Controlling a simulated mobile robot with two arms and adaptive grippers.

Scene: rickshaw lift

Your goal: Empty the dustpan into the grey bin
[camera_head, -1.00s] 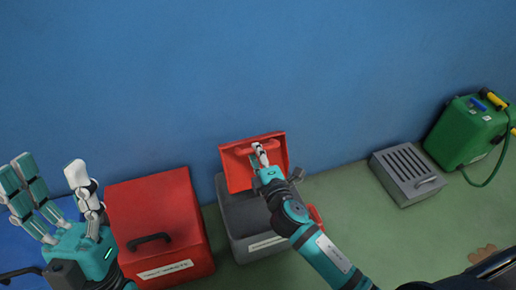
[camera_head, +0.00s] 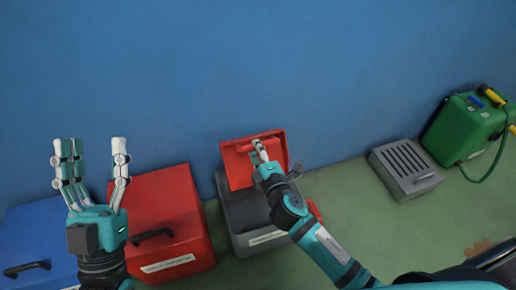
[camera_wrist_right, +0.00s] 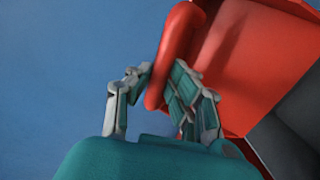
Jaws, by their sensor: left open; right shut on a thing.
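The pan's broad red face (camera_wrist_right: 245,60) shows there too. I cannot tell whether anything lies in the pan or the bin; my right arm covers part of the bin. My left gripper (camera_head: 95,163) is open and empty, fingers up, in front of the red bin.
A red bin (camera_head: 165,205) stands left of the grey bin, and a blue bin (camera_head: 38,235) further left. A grey slotted box (camera_head: 405,170) and a green container (camera_head: 468,130) stand at right by the blue wall. Green floor is clear between. A brown patch (camera_head: 477,252) lies at lower right.

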